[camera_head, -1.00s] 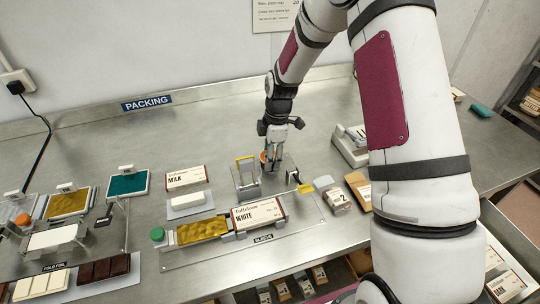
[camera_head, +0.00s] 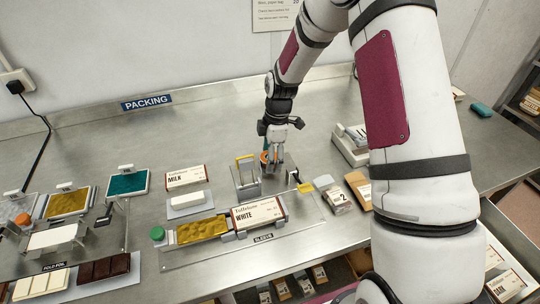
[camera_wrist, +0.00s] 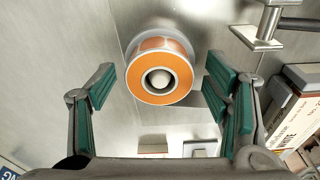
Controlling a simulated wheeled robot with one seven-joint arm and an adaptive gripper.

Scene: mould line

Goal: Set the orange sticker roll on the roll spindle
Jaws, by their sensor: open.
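The orange sticker roll (camera_wrist: 161,72) shows in the wrist view as an orange ring around a pale core. A rounded metal tip, seemingly the roll spindle (camera_wrist: 160,79), shows inside the core, so the roll appears to sit around it. How far down it sits cannot be told.
A metal stand with a yellow top (camera_head: 246,170) is close left of my gripper. A white sleeve box (camera_head: 258,214) lies in front, and a milk box (camera_head: 186,176) lies farther left. A grey device (camera_head: 350,148) stands to the right. The table behind is clear.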

